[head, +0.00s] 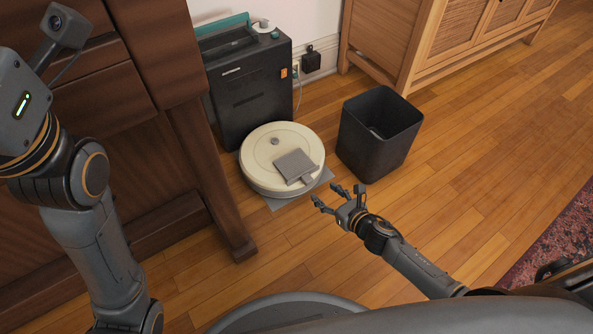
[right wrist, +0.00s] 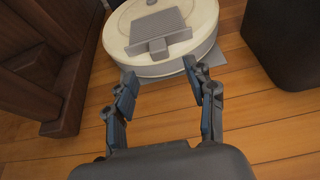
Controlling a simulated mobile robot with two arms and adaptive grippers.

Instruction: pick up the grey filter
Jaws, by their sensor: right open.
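The grey filter (head: 294,166) lies flat on top of the round cream robot vacuum (head: 262,151), toward its front right, with a small tab at its near end. In the right wrist view the filter (right wrist: 159,27) lies on the vacuum (right wrist: 200,14), ahead of and above the fingertips. My right gripper (head: 338,197) is open and empty, over the floor just in front of and to the right of the vacuum, apart from the filter. It also shows in the right wrist view (right wrist: 160,80) with its fingers spread.
A dark docking station (head: 250,95) stands behind the vacuum. A black bin (head: 378,135) stands close on the right. A dark wooden cabinet (head: 185,120) is on the left, a wicker-front cabinet (head: 400,45) at the back. Wooden floor (head: 460,170) is free on the right.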

